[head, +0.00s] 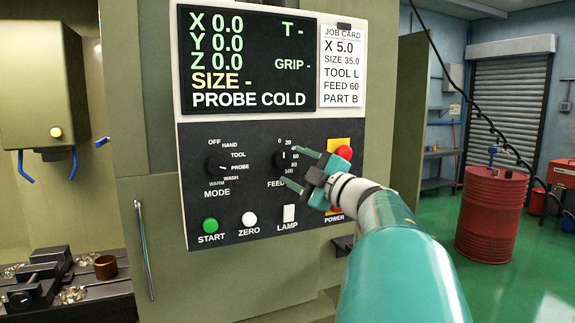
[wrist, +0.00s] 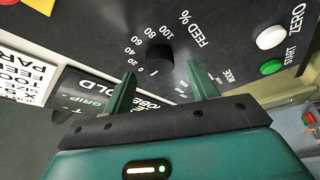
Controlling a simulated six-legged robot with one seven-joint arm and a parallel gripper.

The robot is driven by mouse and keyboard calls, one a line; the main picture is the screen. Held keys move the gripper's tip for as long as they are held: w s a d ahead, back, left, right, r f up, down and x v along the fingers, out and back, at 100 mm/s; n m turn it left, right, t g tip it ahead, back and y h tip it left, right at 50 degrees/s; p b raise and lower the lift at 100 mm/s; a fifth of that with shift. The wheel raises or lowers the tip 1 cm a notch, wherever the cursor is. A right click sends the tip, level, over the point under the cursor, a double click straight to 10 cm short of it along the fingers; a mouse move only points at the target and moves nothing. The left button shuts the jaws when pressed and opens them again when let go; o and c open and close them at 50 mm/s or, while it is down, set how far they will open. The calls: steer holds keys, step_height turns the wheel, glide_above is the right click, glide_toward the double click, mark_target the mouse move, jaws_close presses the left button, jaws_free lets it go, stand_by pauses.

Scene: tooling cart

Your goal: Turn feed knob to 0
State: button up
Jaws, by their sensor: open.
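The feed knob (head: 284,157) is a small black round knob on the dark control panel, with a number scale from 0 to 100 around one side. It also shows in the wrist view (wrist: 158,57), with a short white mark on its lower part. In the head view this mark looks nearly upright, near the low end of the scale; its exact reading is unclear. My gripper (head: 291,167) is in front of the knob. Its green fingers are apart and empty; in the wrist view (wrist: 161,72) the knob appears between and beyond the fingertips. I see no contact.
The mode knob (head: 217,165) is left of the feed knob. Below are the green start button (head: 210,225), white zero button (head: 249,218) and lamp switch (head: 289,213). A red button (head: 344,153) on yellow is close to my gripper's right. The display (head: 247,60) is above.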

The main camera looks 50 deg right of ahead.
steer(key=v, duration=1.1)
steer(key=shift+r, duration=0.1)
steer(key=w+a+m+g+h, duration=0.1)
steer(key=w+a+m+h, duration=0.2)
steer(key=w+m+h, duration=0.35)
steer(key=w+a+f+m+g+y, duration=0.3)
steer(key=w+a+f+m+g, duration=0.25)
steer(key=w+a+f, duration=0.5)
steer(key=s+a+f+g+y, duration=0.2)
steer(key=s+a+f, duration=0.1)
steer(key=a+f, duration=0.3)
steer(key=s+a+f+n+g+y, duration=0.1)
steer(key=s+a+f+g+y, duration=0.2)
steer(key=a, duration=0.8)
steer(key=s+a+f+g+y, duration=0.2)
steer(key=s+a+f, duration=0.3)
steer(key=a+f, duration=0.3)
steer(key=shift+a+f+n+g, duration=0.3)
steer(key=shift+a+g, duration=0.05)
steer(key=shift+a, duration=0.35)
